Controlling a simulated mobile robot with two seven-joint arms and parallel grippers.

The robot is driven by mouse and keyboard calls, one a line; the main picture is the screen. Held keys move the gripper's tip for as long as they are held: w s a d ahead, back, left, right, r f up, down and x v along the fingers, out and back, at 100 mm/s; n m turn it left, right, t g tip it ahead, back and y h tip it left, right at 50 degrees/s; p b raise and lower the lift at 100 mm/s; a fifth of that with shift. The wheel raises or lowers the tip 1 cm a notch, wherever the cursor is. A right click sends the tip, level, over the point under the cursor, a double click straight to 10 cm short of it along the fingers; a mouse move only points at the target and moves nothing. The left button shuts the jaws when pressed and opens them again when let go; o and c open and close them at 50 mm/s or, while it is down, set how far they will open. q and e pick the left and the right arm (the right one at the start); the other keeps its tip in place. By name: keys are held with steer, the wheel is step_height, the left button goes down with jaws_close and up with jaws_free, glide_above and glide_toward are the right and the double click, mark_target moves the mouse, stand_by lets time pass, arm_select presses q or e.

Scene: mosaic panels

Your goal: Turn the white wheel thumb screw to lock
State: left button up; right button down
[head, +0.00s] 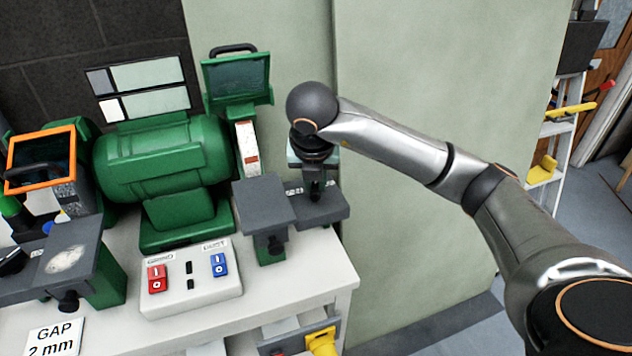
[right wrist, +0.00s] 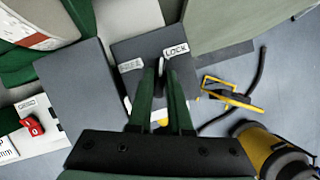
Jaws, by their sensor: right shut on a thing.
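My right gripper (head: 317,188) reaches down to a dark grey plate (head: 328,211) at the right of the bench grinder (head: 160,170). In the right wrist view its green fingers (right wrist: 160,76) are shut on the thumb screw (right wrist: 161,64). Only a thin grey tip of the screw shows; the fingers hide the rest. The tip lies between the FREE label (right wrist: 131,65) on the left and the LOCK label (right wrist: 176,49) on the right, and points roughly up in the picture. The white wheel (head: 247,148) sits in the green guard. My left gripper is not in view.
A grey tool rest (head: 264,200) stands close to the left of my right gripper. A switch box (head: 190,279) with red and blue buttons sits on the white bench (head: 250,318). A pale green wall panel (head: 430,90) rises behind. A yellow-handled thing (head: 322,342) hangs below the bench edge.

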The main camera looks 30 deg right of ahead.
steer(key=shift+r+m+h+p, duration=0.15)
steer(key=shift+m+h+p, duration=0.2)
steer(key=shift+m, duration=0.55)
steer(key=shift+a+m+g+p, duration=0.1)
steer(key=shift+m+g+p, duration=0.35)
steer(key=shift+m, duration=0.15)
steer(key=shift+w+m+h+p, duration=0.1)
steer(key=shift+m+h+p, duration=0.15)
steer(key=shift+m+p, duration=0.3)
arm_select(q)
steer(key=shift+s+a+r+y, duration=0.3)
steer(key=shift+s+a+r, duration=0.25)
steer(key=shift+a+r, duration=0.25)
arm_select(e)
steer(key=shift+m, duration=0.25)
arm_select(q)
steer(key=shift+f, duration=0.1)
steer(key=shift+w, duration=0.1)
arm_select(e)
steer(key=c, duration=0.8)
jaws_free()
steer(key=shift+c, duration=0.2)
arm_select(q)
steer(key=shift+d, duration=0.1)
arm_select(e)
steer(key=shift+g, duration=0.25)
